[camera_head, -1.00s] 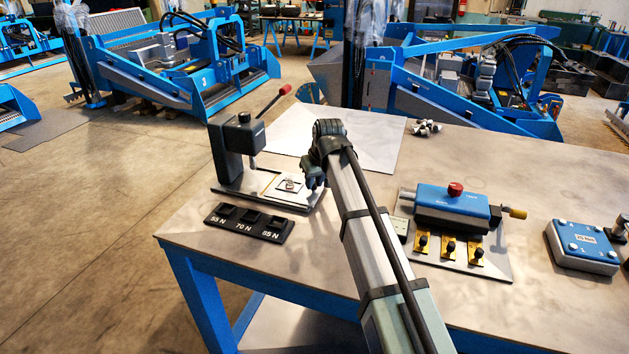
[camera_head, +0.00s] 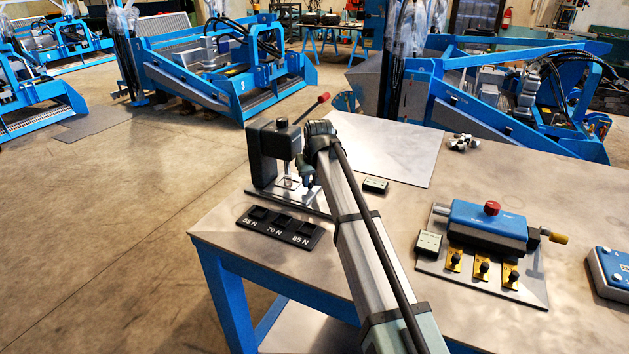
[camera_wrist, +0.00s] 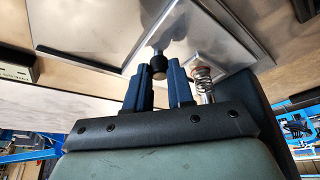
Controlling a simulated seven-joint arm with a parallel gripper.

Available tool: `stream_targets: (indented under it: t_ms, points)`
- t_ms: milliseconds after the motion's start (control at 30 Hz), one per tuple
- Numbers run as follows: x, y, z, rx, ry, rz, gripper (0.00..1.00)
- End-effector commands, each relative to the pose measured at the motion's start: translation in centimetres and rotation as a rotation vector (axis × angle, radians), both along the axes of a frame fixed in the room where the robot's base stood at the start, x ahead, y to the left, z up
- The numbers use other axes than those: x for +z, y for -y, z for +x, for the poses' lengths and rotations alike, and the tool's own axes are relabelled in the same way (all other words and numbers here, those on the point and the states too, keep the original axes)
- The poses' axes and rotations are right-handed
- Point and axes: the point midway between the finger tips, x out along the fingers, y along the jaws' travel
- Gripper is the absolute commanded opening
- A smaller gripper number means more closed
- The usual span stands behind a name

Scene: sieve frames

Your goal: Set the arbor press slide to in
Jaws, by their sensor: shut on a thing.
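The dark arbor press (camera_head: 268,148) stands at the table's left back corner, its red-tipped lever up to the right. Its metal slide (camera_head: 310,193) sits close in to the press column, with a small part under the ram. My gripper (camera_head: 306,184) is at the slide's right side, its fingertips partly hidden by my arm. In the wrist view my gripper (camera_wrist: 158,72) has its blue fingers shut around the slide's dark round knob (camera_wrist: 158,66). A coil spring (camera_wrist: 203,82) stands on the slide (camera_wrist: 215,50) beside the right finger.
A black tray (camera_head: 281,228) marked 55 N, 70 N and 85 N lies in front of the press. A small dark box (camera_head: 376,186) lies right of my arm. A blue fixture (camera_head: 487,225) with a red knob stands further right. A pale sheet (camera_head: 385,145) lies behind.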

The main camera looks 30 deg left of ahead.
Motion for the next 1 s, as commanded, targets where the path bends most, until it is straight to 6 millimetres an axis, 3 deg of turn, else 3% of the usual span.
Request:
stream_targets:
  t_ms: [67,100,333,667,1000]
  points:
    - [0.1,-0.6,0.0,0.005,0.001,0.010,0.00]
    - [0.1,-0.6,0.0,0.006,0.001,0.011,0.26]
    - [0.1,-0.5,0.0,0.005,0.000,0.010,0.48]
    - [0.5,-0.2,-0.1,0.004,0.001,0.008,0.48]
    - [5.3,1.2,-1.5,0.004,0.002,0.008,0.48]
